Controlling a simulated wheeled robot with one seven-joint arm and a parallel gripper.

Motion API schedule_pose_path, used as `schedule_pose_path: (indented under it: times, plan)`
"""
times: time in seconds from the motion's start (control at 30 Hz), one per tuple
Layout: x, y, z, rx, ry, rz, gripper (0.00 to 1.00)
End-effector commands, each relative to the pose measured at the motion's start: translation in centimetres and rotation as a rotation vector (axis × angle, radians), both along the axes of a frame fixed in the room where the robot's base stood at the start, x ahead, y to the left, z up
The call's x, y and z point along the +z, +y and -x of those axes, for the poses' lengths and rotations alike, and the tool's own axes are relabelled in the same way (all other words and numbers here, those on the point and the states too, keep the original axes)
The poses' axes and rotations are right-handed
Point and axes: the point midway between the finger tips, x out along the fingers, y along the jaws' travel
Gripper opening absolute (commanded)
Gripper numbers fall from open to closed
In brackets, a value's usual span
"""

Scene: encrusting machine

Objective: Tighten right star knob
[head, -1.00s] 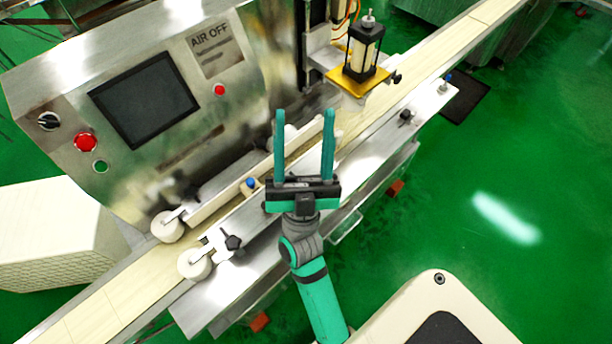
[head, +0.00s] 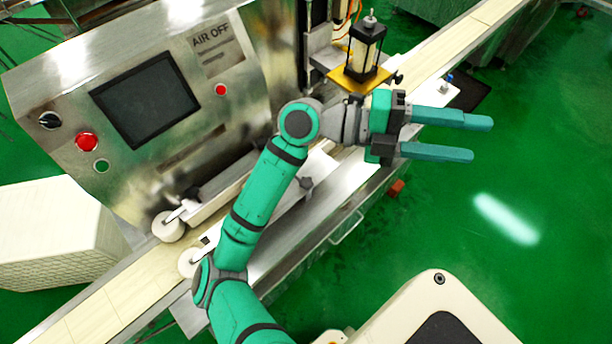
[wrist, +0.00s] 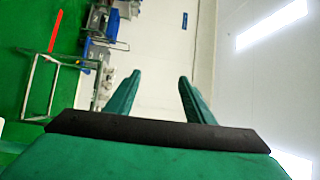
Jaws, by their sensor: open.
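My gripper (head: 482,139) is open and empty in the head view, its teal fingers pointing right over the green floor, beyond the conveyor's edge. A dark knob (head: 306,184) shows on the near conveyor rail, beside my forearm; whether it is a star knob is hard to tell. The rail's right end, where a black star knob showed earlier, is hidden behind my gripper body. The left star knob is hidden behind my arm. In the wrist view my gripper (wrist: 159,78) has nothing between its fingers and no knob is visible.
The conveyor (head: 95,318) runs diagonally past the control panel (head: 145,100). A black cylinder unit (head: 366,50) on a yellow plate (head: 358,82) stands just behind my gripper. White rollers (head: 168,226) sit at the lower left. Green floor at right is open.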

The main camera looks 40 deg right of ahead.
Motion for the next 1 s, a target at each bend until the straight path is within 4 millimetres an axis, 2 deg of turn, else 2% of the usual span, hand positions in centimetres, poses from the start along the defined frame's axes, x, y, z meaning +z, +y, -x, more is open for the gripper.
schedule_pose_path:
  times: [0.17,0.27,0.47,0.6,0.8,1.0]
  plan:
    - [-5.0,-0.8,-0.6,-0.013,-0.210,-0.226,0.48]
    - [-7.9,-0.6,-1.8,-0.004,-0.323,-0.359,0.48]
    - [-13.4,1.1,-6.0,0.046,-0.544,-0.638,0.48]
    - [-16.4,3.3,-10.3,0.107,-0.696,-0.837,0.48]
    - [-18.6,7.5,-17.0,0.223,-0.889,-1.100,0.48]
    - [-18.7,11.0,-21.7,0.322,-1.005,-1.265,0.48]
